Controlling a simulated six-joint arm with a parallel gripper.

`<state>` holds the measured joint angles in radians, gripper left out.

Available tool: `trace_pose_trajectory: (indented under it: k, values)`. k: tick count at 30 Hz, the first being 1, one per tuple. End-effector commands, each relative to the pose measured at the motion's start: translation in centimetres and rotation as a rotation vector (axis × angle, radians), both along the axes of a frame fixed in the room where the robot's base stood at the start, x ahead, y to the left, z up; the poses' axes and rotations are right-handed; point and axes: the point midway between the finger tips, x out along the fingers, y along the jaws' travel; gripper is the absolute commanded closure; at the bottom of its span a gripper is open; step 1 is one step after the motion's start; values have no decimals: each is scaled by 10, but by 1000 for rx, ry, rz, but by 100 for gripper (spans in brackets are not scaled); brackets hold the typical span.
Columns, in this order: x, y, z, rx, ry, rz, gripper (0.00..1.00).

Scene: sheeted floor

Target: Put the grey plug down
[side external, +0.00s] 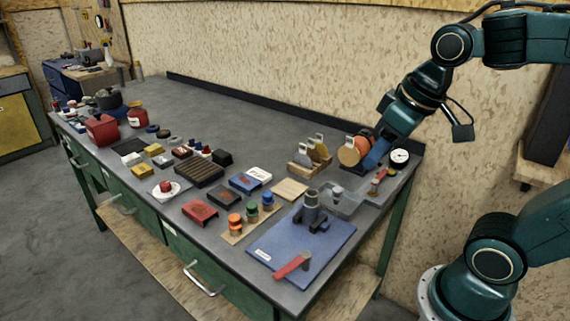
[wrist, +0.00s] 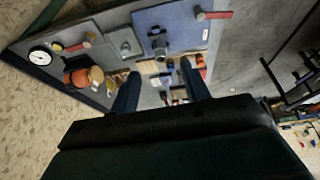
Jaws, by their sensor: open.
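A dark grey upright cylinder (side external: 311,199), which looks like the grey plug, stands in a dark fixture on the blue mat (side external: 283,252). I cannot tell where plug and fixture part. It also shows in the wrist view (wrist: 158,42). A smaller pale grey piece (side external: 337,193) sits in the clear grey tray (side external: 350,203) beside the mat. My gripper (side external: 371,163) is at the back right of the bench, near the orange round part and apart from the mat. In the wrist view my gripper (wrist: 161,82) shows its two blue fingers spread, with nothing held between them.
An orange round part (side external: 349,152) and a wooden rack (side external: 310,157) are close to my gripper. A white dial gauge (side external: 400,156) stands to its right. A red-handled tool (side external: 292,265) lies on the mat's front. Jars and blocks crowd the middle; the bench's back strip is clear.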

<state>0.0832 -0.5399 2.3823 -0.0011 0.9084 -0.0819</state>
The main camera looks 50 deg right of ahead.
Motion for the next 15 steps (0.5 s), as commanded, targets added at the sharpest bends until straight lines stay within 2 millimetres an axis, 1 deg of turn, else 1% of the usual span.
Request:
trace_pose_trajectory:
  k: [1, 6, 10, 15]
  values:
    - [-9, 5, 1, 3, -25, 5, 53]
    - [-31, 14, -1, 20, -76, 8, 53]
    - [-40, 17, -3, 27, -97, 9, 53]
    - [-43, 18, -4, 31, -103, 8, 53]
